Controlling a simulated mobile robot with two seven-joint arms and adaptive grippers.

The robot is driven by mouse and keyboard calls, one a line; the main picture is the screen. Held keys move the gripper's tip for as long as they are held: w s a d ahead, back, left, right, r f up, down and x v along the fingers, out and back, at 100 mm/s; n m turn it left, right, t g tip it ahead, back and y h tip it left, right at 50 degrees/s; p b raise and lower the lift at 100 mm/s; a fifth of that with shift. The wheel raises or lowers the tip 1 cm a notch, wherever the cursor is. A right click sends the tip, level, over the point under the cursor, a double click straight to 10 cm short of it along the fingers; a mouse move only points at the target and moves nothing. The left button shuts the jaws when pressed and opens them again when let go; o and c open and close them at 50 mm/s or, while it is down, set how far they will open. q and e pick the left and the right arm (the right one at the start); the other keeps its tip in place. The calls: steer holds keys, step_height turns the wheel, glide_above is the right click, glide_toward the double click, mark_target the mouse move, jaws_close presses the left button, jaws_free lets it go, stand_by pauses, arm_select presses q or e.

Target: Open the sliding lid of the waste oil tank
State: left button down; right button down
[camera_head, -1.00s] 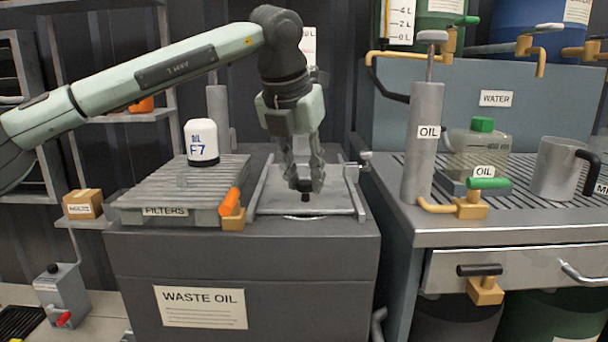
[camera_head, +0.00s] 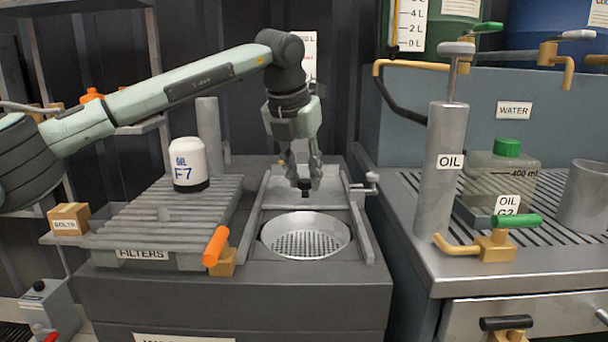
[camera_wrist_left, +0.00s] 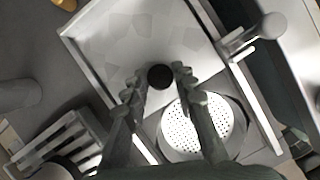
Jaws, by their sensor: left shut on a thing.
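The waste oil tank (camera_head: 200,305) is a dark grey box with a slide frame on its top. Its sliding lid (camera_head: 272,189) is a light grey plate, now at the back of the frame. In front of it the round opening with a perforated strainer (camera_head: 305,243) is uncovered; the strainer also shows in the left wrist view (camera_wrist_left: 184,124). My left gripper (camera_head: 305,184) points down over the lid, shut on its black knob (camera_wrist_left: 159,77), which sits between the fingertips in the left wrist view. My right gripper is in neither view.
A filter rack (camera_head: 150,225) with a white oil filter (camera_head: 188,165) stands left of the lid. An orange-handled valve (camera_head: 216,246) is close to the frame's front left. A small metal knob (camera_head: 371,178) sticks out on the right. An oil cylinder (camera_head: 447,170) stands on the bench.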

arm_select(q)
steer(key=c, duration=1.2)
jaws_free()
steer(key=shift+r, duration=0.1)
steer(key=v, duration=1.2)
steer(key=shift+s, duration=0.15)
